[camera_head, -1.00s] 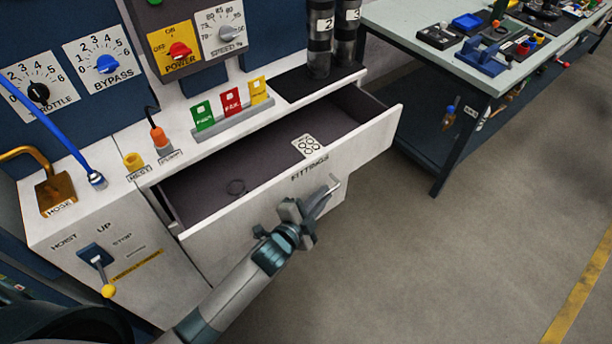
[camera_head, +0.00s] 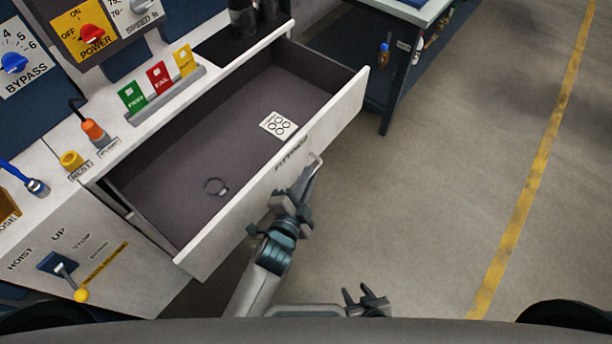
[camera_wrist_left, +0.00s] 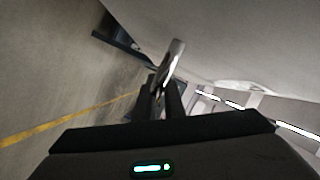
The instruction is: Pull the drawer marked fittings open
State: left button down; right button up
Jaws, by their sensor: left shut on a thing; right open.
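The drawer marked FITTINGS (camera_head: 235,225) stands well open from the white bench in the head view. Its inside shows a white card with ring drawings (camera_head: 278,125) and a dark ring clamp (camera_head: 216,187). My left gripper (camera_head: 304,188) is at the drawer's front face, shut on the bar handle (camera_head: 316,166). The handle also shows between the fingers in the left wrist view (camera_wrist_left: 174,62). The gripper hides part of the handle. My right gripper (camera_head: 367,300) is open and empty, low in the head view, apart from the drawer.
A hoist lever with a yellow knob (camera_head: 81,295) is on the bench front at left. Green, red and yellow cards (camera_head: 158,77) stand in a rack above the drawer. A second table (camera_head: 405,12) stands at the back. The floor at right is clear.

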pick_arm(q)
jog(key=c, duration=1.8)
grip_release()
jog(key=shift+c, duration=0.2)
jog(key=shift+s, duration=0.1)
jog(key=b+v, duration=0.2)
jog(key=v, duration=1.5)
pick_arm(e)
jog(key=shift+s+d+f+g, duration=0.3)
jog(key=shift+d+f+g, duration=0.3)
jog(key=shift+d+f, duration=0.2)
pick_arm(q)
jog(key=shift+a, duration=0.15)
pick_arm(e)
jog(key=shift+s+f, duration=0.1)
